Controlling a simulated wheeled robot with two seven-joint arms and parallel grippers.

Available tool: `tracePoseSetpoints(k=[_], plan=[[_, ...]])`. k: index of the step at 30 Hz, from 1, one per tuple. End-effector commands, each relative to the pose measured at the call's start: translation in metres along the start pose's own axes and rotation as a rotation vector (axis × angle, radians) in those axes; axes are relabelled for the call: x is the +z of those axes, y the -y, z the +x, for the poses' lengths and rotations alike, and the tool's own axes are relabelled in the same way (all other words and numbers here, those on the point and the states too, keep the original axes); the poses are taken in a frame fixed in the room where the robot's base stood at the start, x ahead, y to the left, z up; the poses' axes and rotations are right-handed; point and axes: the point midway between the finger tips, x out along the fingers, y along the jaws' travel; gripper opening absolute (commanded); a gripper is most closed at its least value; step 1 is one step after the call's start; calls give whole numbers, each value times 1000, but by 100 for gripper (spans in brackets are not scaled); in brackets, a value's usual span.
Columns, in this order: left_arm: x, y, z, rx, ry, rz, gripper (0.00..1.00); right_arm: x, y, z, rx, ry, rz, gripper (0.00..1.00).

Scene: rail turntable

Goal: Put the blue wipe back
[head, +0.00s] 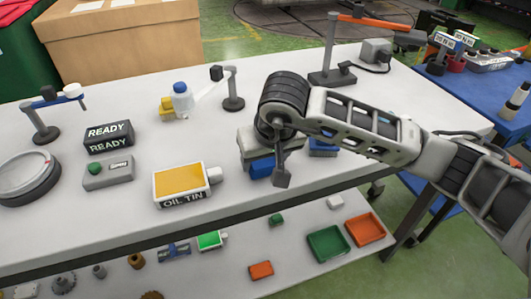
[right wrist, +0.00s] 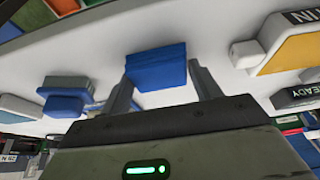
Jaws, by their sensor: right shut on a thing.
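The blue wipe (head: 261,168) is a small flat blue block over the front middle of the white table. My right gripper (head: 281,180) reaches down on it and is shut on it. In the right wrist view the wipe (right wrist: 156,62) sits between the two grey fingers (right wrist: 163,90). Whether it touches the tabletop is hard to tell. A second blue item (head: 323,147) lies just right of my gripper, partly hidden by the arm; it also shows in the right wrist view (right wrist: 65,103) with a grey-blue part against it. My left gripper is not in view.
An oil tin (head: 180,183) lies left of my right gripper, with a READY sign (head: 108,136) beyond it. A small post stand (head: 233,100) and a blue-capped bottle (head: 181,98) stand behind. Green (head: 328,244) and orange (head: 366,228) trays sit on the lower shelf.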

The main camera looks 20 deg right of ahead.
Motion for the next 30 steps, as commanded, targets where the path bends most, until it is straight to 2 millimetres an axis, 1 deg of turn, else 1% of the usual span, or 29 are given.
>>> tracePoseSetpoints(k=[3,7,11,12,13,14,23,25,26,29,30], plan=[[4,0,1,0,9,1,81,0,0,0,-1,-2,0,44],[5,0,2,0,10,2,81,0,0,1,-1,-2,0,44],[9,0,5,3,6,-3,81,2,0,6,0,-2,0,44],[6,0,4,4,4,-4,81,1,0,4,-1,-2,0,71],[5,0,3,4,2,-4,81,1,0,4,-1,-1,0,79],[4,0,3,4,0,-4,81,1,0,4,-1,-1,0,84],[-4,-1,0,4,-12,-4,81,1,0,2,-1,-1,0,84],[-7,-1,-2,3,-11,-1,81,-1,0,-2,-1,-1,1,84],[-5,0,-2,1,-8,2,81,-1,0,-4,-2,-2,0,84],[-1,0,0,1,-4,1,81,-2,0,-19,-2,-7,-1,84],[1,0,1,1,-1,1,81,-1,0,-27,-3,-7,-2,84]])
